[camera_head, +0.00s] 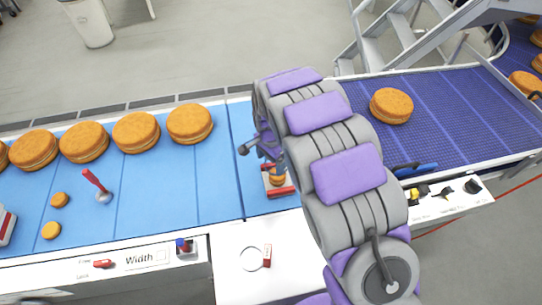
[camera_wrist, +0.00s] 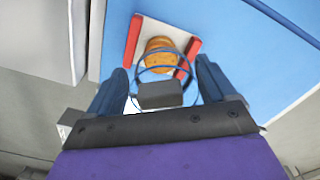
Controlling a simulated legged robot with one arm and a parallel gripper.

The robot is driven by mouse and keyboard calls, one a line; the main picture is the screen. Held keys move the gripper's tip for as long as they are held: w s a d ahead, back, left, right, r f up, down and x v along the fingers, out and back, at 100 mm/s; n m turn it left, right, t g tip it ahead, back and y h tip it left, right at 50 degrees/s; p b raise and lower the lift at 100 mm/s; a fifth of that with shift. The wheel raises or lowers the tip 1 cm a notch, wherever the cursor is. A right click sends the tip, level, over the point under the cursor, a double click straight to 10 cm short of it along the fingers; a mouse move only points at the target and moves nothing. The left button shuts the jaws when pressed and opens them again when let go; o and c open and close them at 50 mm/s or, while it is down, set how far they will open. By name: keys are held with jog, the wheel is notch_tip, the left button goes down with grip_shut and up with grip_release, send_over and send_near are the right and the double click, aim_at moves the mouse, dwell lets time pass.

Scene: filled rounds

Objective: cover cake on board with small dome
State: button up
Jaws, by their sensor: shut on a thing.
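In the wrist view my gripper (camera_wrist: 161,80) is shut on the dark knob (camera_wrist: 160,95) of a small clear dome with thin blue rim lines (camera_wrist: 180,71). Beyond the dome, a small orange-brown cake (camera_wrist: 158,45) lies on a white board (camera_wrist: 133,40) with red side strips. The dome's outline overlaps the near part of the cake in this view; I cannot tell its height above the board. In the head view the board (camera_head: 268,171) and cake (camera_head: 277,181) sit on the blue belt, just left of my arm, which partly hides my gripper.
Several large round cakes (camera_head: 136,132) line the far side of the blue belt (camera_head: 220,185). Two small cakes (camera_head: 60,199) and a red-handled tool (camera_head: 95,180) lie at left. A white ledge (camera_head: 235,285) runs in front, and a purple belt (camera_head: 440,110) lies at right.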

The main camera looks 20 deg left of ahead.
aim_at(272, 178)
jog(key=shift+d+f+b, duration=0.2)
jog(key=shift+f, duration=0.7)
jog(key=shift+d+f+b, duration=0.15)
jog(key=shift+f, duration=0.7)
jog(key=shift+a+f+b, duration=0.15)
jog(key=shift+f, duration=0.9)
jog(key=shift+a+f+b, duration=0.1)
jog(key=shift+f+b, duration=0.05)
jog(key=shift+f, duration=0.85)
jog(key=shift+d+f, duration=0.15)
jog(key=shift+f, duration=0.45)
jog(key=shift+f, duration=0.15)
jog(key=o, duration=0.8)
jog(key=shift+o, duration=0.2)
jog(key=shift+r+p, duration=0.65)
jog(key=shift+r, duration=2.85)
